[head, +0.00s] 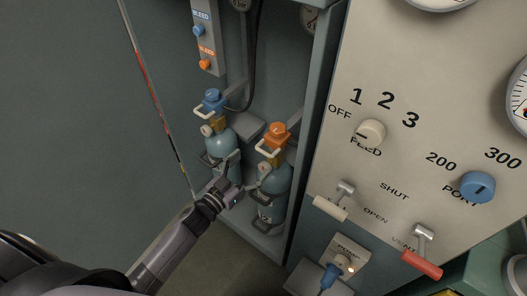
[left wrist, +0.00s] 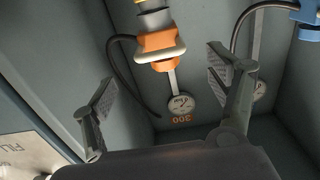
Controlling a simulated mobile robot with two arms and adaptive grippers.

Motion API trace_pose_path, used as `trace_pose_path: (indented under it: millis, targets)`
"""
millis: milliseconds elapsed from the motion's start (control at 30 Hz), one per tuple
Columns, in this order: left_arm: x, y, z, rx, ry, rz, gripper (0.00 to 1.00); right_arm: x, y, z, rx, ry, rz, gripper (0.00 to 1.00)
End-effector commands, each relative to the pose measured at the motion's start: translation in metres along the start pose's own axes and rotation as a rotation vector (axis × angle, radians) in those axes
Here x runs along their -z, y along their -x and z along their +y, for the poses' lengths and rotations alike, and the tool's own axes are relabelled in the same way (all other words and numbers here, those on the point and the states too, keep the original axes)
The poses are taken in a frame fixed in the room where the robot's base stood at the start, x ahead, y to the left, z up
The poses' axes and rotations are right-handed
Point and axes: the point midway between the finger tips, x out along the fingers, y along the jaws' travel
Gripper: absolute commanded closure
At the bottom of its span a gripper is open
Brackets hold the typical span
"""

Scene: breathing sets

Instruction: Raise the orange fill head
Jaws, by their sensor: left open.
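The orange fill head (head: 277,132) sits on top of the right blue cylinder (head: 275,180) in the cabinet, above a brass valve, with a pale looped handle at its left. In the left wrist view the orange fill head (left wrist: 158,41) shows between the fingers and beyond them, with a black hose beside it. My left gripper (head: 230,187) is open and empty, in front of the cylinders and lower than the fill head. Its spread fingers (left wrist: 161,72) touch nothing that I can make out. My right gripper is out of view.
The left cylinder (head: 221,146) carries a blue fill head (head: 212,100). A bleed panel (head: 207,38) with blue and orange knobs hangs above. A beige control panel (head: 430,130) with knobs and levers stands right of the cabinet edge. The dark wall at left is clear.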

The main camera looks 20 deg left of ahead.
Motion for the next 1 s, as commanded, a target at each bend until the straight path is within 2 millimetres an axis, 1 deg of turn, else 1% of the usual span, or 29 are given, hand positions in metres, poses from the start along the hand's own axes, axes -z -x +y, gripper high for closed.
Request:
trace_pose_path:
  millis: [33, 200, 300, 400, 533, 767, 1000]
  targets:
    - [0.001, -0.013, 0.0, 0.0, 0.0, 0.003, 0.2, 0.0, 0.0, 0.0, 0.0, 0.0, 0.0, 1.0]
    - [0.001, -0.044, 0.0, 0.0, 0.001, 0.001, 0.2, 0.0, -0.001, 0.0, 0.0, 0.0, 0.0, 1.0]
    - [-0.001, -0.056, 0.0, 0.0, 0.001, 0.0, 0.2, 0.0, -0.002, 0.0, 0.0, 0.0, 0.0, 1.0]
    - [-0.001, -0.064, 0.0, 0.0, 0.001, 0.0, 0.2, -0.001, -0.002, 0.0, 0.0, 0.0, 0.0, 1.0]
    - [0.0, -0.068, 0.0, 0.0, 0.0, -0.001, 0.2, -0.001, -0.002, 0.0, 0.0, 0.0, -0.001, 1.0]
    - [0.0, -0.068, 0.0, 0.0, 0.0, -0.001, 0.2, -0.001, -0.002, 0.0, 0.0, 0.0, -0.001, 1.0]
    - [0.0, -0.068, 0.0, 0.0, 0.0, -0.001, 0.36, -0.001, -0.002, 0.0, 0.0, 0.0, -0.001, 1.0]
